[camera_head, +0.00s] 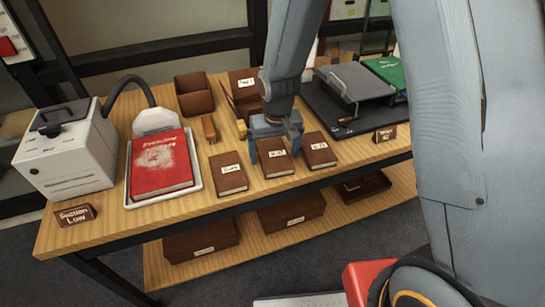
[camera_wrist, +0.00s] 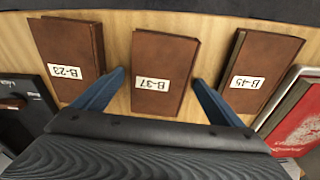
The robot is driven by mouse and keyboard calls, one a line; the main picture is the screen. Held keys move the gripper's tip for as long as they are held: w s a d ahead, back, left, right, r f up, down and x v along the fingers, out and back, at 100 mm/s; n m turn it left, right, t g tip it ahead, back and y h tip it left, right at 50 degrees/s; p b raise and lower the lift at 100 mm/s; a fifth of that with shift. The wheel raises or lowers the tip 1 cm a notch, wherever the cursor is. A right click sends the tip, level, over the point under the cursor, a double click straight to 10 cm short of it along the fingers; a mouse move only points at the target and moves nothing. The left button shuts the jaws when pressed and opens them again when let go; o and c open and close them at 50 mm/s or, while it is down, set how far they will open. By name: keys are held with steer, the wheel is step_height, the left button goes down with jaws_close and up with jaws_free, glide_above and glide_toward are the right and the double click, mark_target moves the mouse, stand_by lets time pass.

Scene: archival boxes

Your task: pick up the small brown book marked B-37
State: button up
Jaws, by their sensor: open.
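The small brown book marked B-37 (camera_wrist: 163,50) lies flat on the wooden table, in the middle of a row of three. It also shows in the head view (camera_head: 276,168), partly hidden behind my gripper (camera_head: 275,150). In the wrist view my gripper (camera_wrist: 160,77) has its blue fingers apart, one on each side of B-37, with nothing held. Whether the fingers touch the book or are down at its height cannot be told. Brown book B-23 (camera_wrist: 68,45) lies left of it in the wrist view, and brown book B-45 (camera_wrist: 258,62) lies right.
B-45 (camera_head: 228,182) and B-23 (camera_head: 321,158) are close neighbours, with narrow gaps of bare table. A red book (camera_head: 160,165) lies in a white tray beside a white suction machine (camera_head: 68,150). A black board (camera_head: 345,118) with a grey stand is at right.

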steer(key=c, duration=1.3)
steer(key=shift+r, duration=0.15)
